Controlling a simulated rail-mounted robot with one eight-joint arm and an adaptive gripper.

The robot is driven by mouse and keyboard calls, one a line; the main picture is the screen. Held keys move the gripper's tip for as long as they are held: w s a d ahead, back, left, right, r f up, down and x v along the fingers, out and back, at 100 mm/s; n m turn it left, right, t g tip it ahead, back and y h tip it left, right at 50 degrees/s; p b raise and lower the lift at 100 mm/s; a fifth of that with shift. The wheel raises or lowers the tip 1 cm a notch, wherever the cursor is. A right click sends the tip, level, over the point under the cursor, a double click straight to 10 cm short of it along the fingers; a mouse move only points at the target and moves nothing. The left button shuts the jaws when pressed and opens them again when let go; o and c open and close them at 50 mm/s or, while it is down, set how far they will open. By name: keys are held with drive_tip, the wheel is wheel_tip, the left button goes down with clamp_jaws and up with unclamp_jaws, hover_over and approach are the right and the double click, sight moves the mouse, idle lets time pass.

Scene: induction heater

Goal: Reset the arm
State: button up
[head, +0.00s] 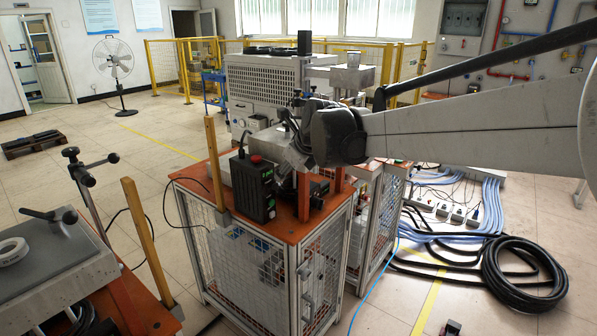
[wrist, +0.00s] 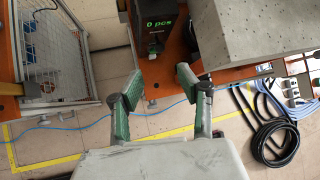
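My arm reaches in from the right in the head view. My gripper (head: 290,150) is over the orange-topped caged workbench (head: 225,200), and its fingers are hard to make out there. In the wrist view my gripper (wrist: 158,82) shows two green-padded fingers spread apart with nothing between them. A black control box (head: 254,187) with a red knob stands on the bench. It also shows in the wrist view (wrist: 152,24) with green lettering, beyond the fingertips. A grey block-like part (wrist: 260,30) is at the upper right of the wrist view, close to the right finger.
A large grey machine (head: 265,85) stands behind the bench. A wooden post (head: 215,160) rises at its left edge. Another bench with a grey plate (head: 50,255) is at front left. Coiled black hose (head: 525,275) and blue cables lie on the floor at right. Open floor lies left.

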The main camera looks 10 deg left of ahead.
drive_tip(key=shift+d, duration=0.1)
drive_tip(key=s+d+r+n+h, duration=0.1)
drive_tip(key=s+d+n, duration=0.25)
drive_tip(key=d, duration=0.45)
drive_tip(key=s+d+r+n+t+h, duration=0.1)
drive_tip(key=s+d+n, duration=0.2)
drive_tip(key=s+d, duration=0.35)
drive_tip(key=s+d+r+n+h, duration=0.1)
drive_tip(key=s+d+n, duration=0.25)
drive_tip(key=d, duration=0.65)
drive_tip(key=s+d+f+n+h, duration=0.1)
drive_tip(key=s+d+f+n, duration=0.3)
drive_tip(key=s+d+n, duration=0.2)
drive_tip(key=s+d+f+n+h, duration=0.1)
drive_tip(key=s+d+f+n, duration=0.4)
drive_tip(key=s+d, duration=0.5)
drive_tip(key=s+n, duration=0.1)
drive_tip(key=s, duration=0.3)
drive_tip(key=shift+d+n+h, duration=0.3)
drive_tip(key=shift+s+f, duration=0.1)
